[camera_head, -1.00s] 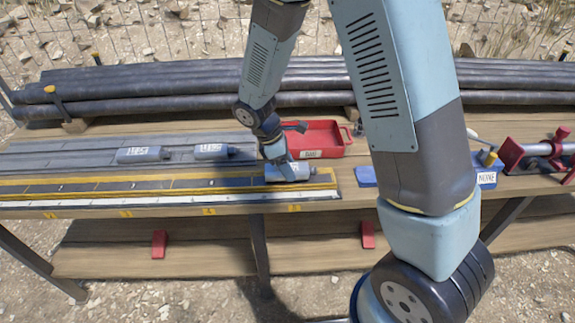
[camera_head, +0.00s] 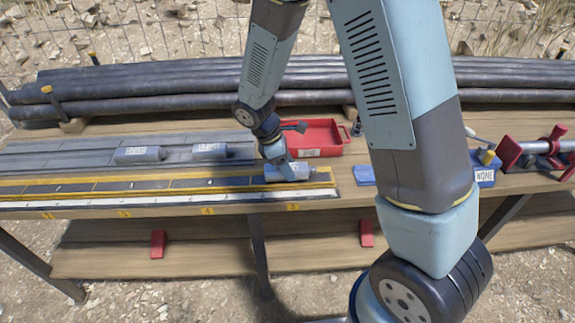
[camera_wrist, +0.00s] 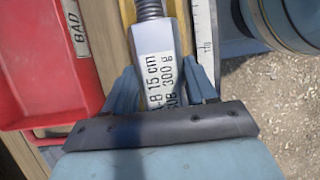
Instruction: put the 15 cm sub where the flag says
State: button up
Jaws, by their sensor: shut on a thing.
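The 15 cm sub (camera_head: 288,172) is a silvery-grey cylinder at the right end of the yellow-edged track (camera_head: 100,190).
Two more grey cylinders, (camera_head: 139,154) and (camera_head: 208,151), lie on the grey rack behind the track. A red tray (camera_head: 308,152), labelled "BAD" in the wrist view, stands behind my gripper. Long dark pipes (camera_head: 180,82) lie at the back. A red-handled clamp (camera_head: 540,148) is at right.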

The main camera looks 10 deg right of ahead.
jog(key=shift+f, duration=0.3)
jog(key=o, duration=1.6)
jog(key=shift+r, duration=3.5)
